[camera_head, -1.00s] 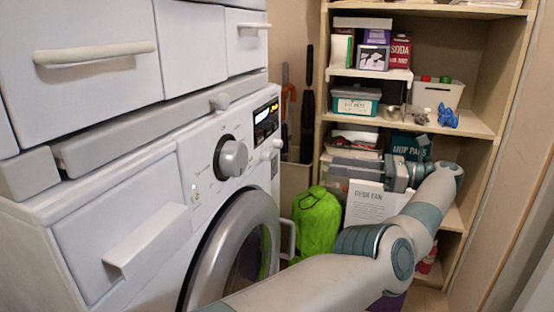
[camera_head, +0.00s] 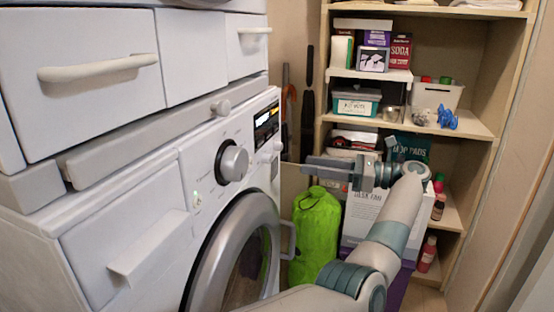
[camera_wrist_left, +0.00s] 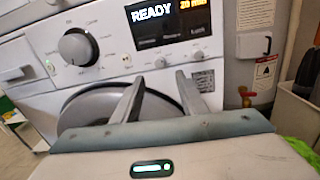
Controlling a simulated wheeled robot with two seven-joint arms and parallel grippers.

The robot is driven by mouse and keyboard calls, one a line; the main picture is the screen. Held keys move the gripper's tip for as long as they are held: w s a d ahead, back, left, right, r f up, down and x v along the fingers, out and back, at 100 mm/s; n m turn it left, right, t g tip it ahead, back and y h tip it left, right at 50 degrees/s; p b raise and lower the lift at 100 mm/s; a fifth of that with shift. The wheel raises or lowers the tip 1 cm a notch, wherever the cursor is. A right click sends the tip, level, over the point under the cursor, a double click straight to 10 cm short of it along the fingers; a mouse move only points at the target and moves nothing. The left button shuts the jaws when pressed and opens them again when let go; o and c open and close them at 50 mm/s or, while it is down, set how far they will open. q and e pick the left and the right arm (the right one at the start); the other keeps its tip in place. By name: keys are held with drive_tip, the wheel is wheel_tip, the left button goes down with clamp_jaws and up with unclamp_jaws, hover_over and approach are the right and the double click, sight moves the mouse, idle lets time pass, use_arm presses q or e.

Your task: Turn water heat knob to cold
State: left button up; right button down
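A white washing machine (camera_head: 216,136) stands at the left. Its front panel has a large round grey dial (camera_head: 233,162), which also shows in the left wrist view (camera_wrist_left: 76,47), upper left. A smaller knob (camera_head: 278,146) sits right of it in the head view. In the wrist view small controls (camera_wrist_left: 160,62) sit below the lit display (camera_wrist_left: 168,20), reading READY. Their labels are too small to tell which one sets water heat. My left gripper (camera_head: 308,164) is right of the panel, apart from it, pointing left. Its fingers (camera_wrist_left: 163,82) are spread and empty. My right gripper is not in view.
The round door (camera_head: 236,250) and a door handle (camera_head: 288,240) are below the panel. A green bag (camera_head: 316,225) stands under my gripper. Shelves (camera_head: 470,125) with boxes are behind my arm. A white ledge (camera_head: 150,250) juts out at the machine's left.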

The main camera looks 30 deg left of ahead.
sight(271, 159)
use_arm(q)
drive_tip(key=x, duration=1)
drive_tip(key=shift+a, duration=0.25)
drive_tip(key=shift+c, duration=0.3)
clamp_jaws()
